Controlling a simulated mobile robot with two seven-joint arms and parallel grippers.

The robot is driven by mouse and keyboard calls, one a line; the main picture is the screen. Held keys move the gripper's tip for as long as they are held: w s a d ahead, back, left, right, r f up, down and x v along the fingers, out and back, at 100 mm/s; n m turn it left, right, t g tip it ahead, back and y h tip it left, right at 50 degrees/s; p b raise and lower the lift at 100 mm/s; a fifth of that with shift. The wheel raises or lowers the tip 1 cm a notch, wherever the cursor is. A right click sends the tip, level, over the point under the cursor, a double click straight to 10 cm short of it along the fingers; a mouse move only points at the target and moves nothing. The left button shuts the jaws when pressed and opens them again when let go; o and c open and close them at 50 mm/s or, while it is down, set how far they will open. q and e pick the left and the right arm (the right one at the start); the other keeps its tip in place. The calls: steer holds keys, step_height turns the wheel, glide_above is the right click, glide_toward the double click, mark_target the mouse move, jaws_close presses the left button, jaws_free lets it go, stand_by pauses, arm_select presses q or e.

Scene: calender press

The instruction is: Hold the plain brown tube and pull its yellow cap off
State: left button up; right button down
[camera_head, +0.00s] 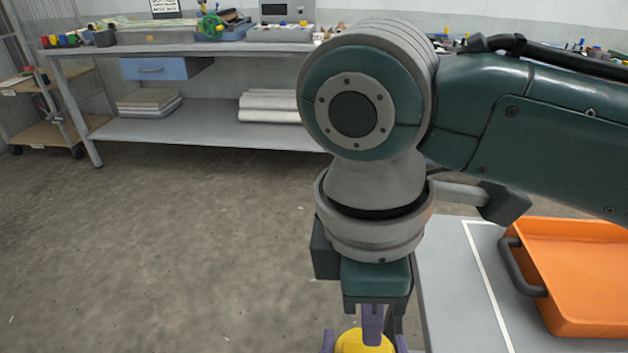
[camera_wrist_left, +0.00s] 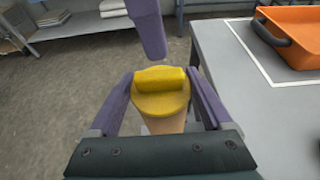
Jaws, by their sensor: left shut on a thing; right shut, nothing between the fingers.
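The plain brown tube (camera_wrist_left: 167,124) stands about upright between the purple fingers of my left gripper (camera_wrist_left: 160,98), which is shut on it. Its yellow cap (camera_wrist_left: 160,102) is on top and has a raised grip bar. The cap also shows at the bottom edge of the head view (camera_head: 362,343), partly cut off. My right gripper (camera_head: 373,335) hangs fingers down over the cap, shut and empty. Its purple fingers show above the cap in the left wrist view (camera_wrist_left: 153,52), with a small gap to it. The lower tube is hidden.
A grey table (camera_head: 455,290) with a white line stands right of the tube. An orange tray (camera_head: 585,270) with a dark handle lies on it. A long workbench (camera_head: 210,47) with various items stands at the back. The floor at left is clear.

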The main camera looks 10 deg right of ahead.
arm_select(q)
steer(key=shift+d, duration=0.1)
steer(key=shift+r, duration=0.1)
steer(key=o, duration=1.1)
steer(key=shift+c, duration=0.2)
steer(key=shift+s, duration=0.1)
steer(key=v, duration=1.1)
steer(key=shift+s, duration=0.35)
steer(key=shift+r, duration=0.15)
